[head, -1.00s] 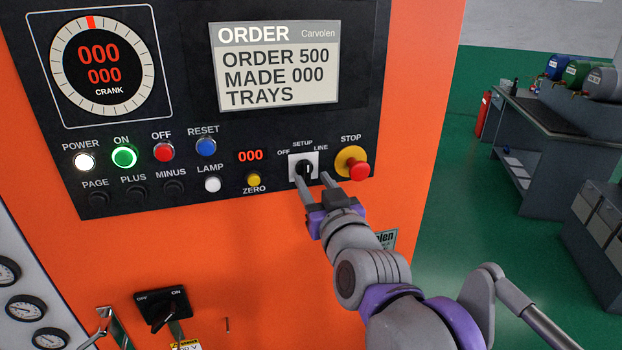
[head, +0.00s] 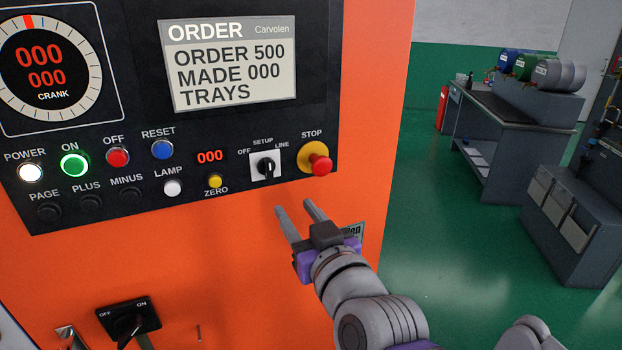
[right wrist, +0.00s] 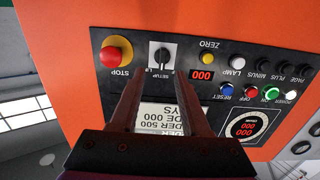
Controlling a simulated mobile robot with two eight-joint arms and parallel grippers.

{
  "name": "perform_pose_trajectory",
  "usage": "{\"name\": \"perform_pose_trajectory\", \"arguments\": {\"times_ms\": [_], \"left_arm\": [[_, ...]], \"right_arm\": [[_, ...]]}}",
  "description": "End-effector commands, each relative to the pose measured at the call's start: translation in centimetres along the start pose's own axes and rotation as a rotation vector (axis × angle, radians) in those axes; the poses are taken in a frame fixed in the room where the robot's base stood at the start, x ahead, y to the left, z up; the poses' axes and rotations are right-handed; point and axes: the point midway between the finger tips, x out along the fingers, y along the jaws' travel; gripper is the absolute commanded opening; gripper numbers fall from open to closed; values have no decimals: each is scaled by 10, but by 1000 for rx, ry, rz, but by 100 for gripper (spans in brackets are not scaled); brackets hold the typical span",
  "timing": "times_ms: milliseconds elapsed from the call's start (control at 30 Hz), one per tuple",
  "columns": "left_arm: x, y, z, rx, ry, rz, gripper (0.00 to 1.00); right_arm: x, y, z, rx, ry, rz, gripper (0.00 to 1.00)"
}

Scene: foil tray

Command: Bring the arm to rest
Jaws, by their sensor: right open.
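My right gripper (head: 296,218) is open and empty. In the head view it is in front of the orange machine (head: 235,260), below the control panel and apart from the selector knob. The black selector knob (head: 266,167) sits on a white plate marked OFF, SETUP and LINE. It also shows in the right wrist view (right wrist: 162,56), beyond the two fingers (right wrist: 158,105). The red STOP button (head: 320,165) on its yellow base is right of the knob. My left gripper is not in view.
The panel has a lit green ON button (head: 74,165) and a screen (head: 232,65) reading ORDER 500, MADE 000. A black rotary switch (head: 128,322) is at the lower left. Green floor (head: 440,260) is open right of the machine, before a grey workbench (head: 505,135).

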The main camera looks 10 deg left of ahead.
Motion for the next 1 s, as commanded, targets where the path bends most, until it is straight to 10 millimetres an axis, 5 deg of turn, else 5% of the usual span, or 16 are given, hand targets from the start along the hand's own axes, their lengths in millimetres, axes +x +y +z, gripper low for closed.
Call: {"name": "perform_pose_trajectory", "arguments": {"times_ms": [267,400,600,800,1000], "left_arm": [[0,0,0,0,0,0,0],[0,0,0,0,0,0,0],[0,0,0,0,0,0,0],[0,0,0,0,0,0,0],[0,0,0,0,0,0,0]], "right_arm": [[-58,71,153,46,-380,117,46],[-115,105,238,109,-608,219,46],[-203,132,332,223,-879,376,46],[-254,137,374,292,-1015,465,46],[-260,137,379,301,-1030,476,46]]}}
